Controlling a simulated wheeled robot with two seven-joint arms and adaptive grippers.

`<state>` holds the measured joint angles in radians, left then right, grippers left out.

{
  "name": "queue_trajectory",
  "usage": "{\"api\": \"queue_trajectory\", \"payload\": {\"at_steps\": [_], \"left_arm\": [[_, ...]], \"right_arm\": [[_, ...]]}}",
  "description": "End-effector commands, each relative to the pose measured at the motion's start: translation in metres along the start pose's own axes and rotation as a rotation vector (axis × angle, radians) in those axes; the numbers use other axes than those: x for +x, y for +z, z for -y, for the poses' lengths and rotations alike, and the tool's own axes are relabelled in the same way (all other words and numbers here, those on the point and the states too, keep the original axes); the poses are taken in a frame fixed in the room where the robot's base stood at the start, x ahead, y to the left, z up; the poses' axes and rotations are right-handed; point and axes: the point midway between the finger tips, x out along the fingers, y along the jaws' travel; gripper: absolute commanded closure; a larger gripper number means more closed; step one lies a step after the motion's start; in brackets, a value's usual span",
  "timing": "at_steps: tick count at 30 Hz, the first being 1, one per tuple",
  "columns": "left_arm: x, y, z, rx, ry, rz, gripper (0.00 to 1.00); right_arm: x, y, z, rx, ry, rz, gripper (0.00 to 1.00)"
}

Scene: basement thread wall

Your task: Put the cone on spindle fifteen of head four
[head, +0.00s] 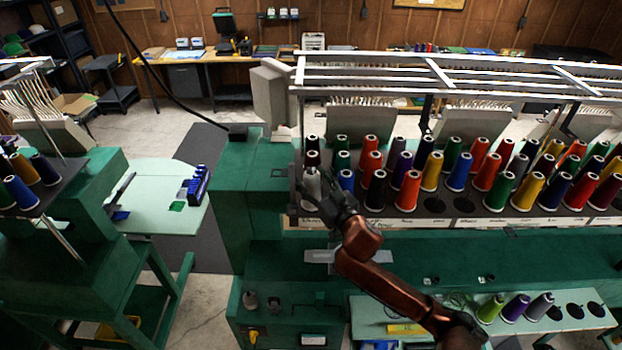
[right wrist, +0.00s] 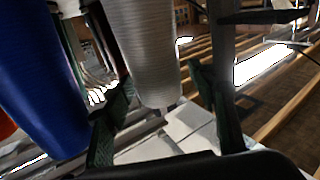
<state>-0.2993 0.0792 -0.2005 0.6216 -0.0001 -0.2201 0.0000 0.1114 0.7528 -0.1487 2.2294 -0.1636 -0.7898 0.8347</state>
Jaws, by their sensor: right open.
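A silvery grey thread cone (head: 312,184) stands at the left front end of the long cone rack (head: 420,222). My right gripper (head: 328,190) is right at this cone, open. In the right wrist view the grey cone (right wrist: 145,50) lies between the two open fingers (right wrist: 160,112), with a gap seen beside it; contact cannot be told. A blue cone (head: 346,181) stands just right of the gripper and shows large in the right wrist view (right wrist: 40,80). The head and spindle numbers are too small to read. My left gripper is not in view.
Many coloured cones fill the rack, with bare dark seats (head: 434,205) in its front row. A metal rail frame (head: 430,75) runs above them. A pale tray (head: 480,318) at front right holds olive, purple and grey cones and several empty round seats.

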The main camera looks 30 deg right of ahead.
Motion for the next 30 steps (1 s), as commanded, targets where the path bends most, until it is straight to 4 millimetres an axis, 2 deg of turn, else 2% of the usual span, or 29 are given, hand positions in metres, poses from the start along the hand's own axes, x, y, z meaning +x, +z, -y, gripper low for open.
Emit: {"api": "queue_trajectory", "payload": {"at_steps": [5, 8, 11, 20, 30], "left_arm": [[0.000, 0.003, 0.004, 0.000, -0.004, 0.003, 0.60], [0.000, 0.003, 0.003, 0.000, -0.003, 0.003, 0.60], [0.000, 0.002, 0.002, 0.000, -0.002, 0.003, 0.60], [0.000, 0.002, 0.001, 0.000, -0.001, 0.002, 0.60], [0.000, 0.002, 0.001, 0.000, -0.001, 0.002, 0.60]], "right_arm": [[-0.001, 0.001, 0.000, 0.000, -0.001, 0.002, 0.47], [-0.009, 0.001, 0.001, 0.001, -0.001, 0.001, 0.47], [-0.025, 0.001, 0.000, 0.002, -0.001, 0.001, 0.47], [-0.095, 0.002, 0.000, 0.002, 0.000, 0.003, 0.47], [-0.115, 0.000, -0.002, -0.005, 0.004, 0.001, 0.47]]}}
